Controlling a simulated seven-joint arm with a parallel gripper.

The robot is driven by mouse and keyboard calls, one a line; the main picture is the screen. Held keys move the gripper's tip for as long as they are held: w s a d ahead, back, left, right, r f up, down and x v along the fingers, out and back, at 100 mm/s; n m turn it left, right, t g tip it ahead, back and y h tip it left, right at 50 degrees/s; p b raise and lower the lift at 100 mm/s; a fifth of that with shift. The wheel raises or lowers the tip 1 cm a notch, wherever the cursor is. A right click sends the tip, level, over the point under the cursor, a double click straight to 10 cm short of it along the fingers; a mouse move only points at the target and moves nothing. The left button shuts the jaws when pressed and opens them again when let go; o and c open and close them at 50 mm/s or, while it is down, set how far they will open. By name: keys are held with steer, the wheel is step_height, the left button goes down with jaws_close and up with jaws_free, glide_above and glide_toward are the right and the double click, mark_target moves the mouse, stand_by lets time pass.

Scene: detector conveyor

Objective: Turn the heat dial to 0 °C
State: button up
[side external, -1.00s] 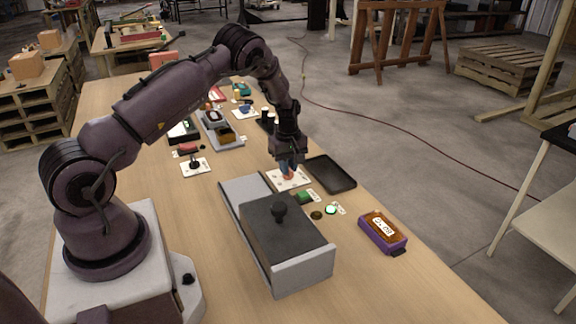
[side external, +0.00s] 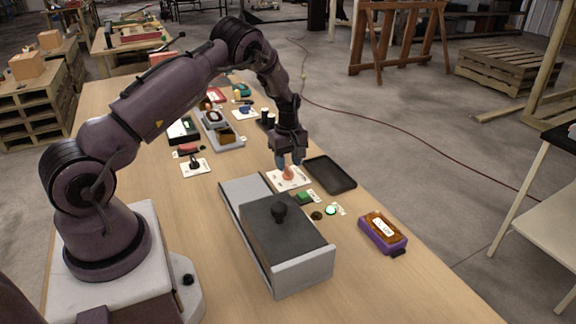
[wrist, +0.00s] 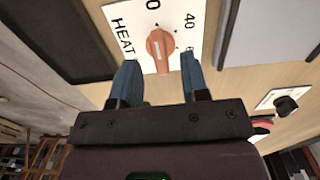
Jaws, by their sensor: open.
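The heat dial is an orange knob (wrist: 160,48) with a white line, on a white card marked HEAT (wrist: 120,28). It also shows in the side view (side external: 289,175). In the wrist view the line points up towards a dot and a 0 at the top edge; any digit above that 0 is out of frame. A 40 is printed to the right. My gripper (wrist: 159,62) is open, its blue fingers on either side of the knob's near end and apart from it. In the side view my gripper (side external: 289,164) is just above the card.
A dark tray (side external: 330,174) lies right of the card. A grey box with a dark knobbed lid (side external: 280,220) stands in front. Another dial card (side external: 196,167) is left.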

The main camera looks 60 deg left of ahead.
mark_target(288, 168)
step_height(288, 168, up, 11)
stand_by(0.3)
steer(key=shift+r, duration=0.1)
steer(key=s+d+r+m+t, duration=0.2)
steer(key=s+d+r+m, duration=0.7)
steer(key=s+d+r, duration=0.1)
steer(key=s+d+r+m+t, duration=0.3)
steer(key=s+d+r+m, duration=0.6)
steer(key=s+d, duration=0.4)
steer(key=shift+s+d+r+t, duration=0.25)
steer(key=shift+d+r, duration=0.25)
steer(key=shift+d, duration=0.75)
steer(key=shift+o, duration=0.4)
